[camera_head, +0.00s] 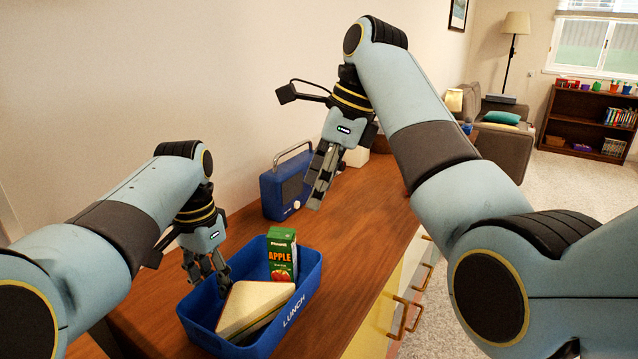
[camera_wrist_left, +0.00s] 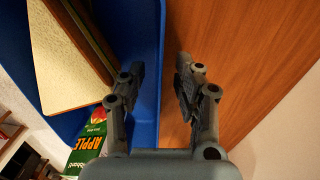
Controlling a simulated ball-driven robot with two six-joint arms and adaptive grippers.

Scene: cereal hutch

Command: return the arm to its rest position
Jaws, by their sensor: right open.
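My left gripper (camera_head: 206,272) is low at the far left rim of the blue lunch box (camera_head: 311,284). In the left wrist view the fingers of my left gripper (camera_wrist_left: 160,85) are apart, one on each side of the lunch box wall (camera_wrist_left: 150,110), with gaps showing. A sandwich (camera_head: 250,302) and a green apple juice carton (camera_head: 281,257) are in the box; the sandwich (camera_wrist_left: 62,50) and carton (camera_wrist_left: 88,143) also show in the left wrist view. My right gripper (camera_head: 321,178) is raised, open and empty, above the wooden top behind the box.
A blue radio (camera_head: 286,187) stands by the wall on the wooden hutch top (camera_head: 372,215). The top is clear to the right of the lunch box. Drawer handles (camera_head: 402,316) stick out from the front. A sofa and a bookshelf (camera_head: 585,122) are far back.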

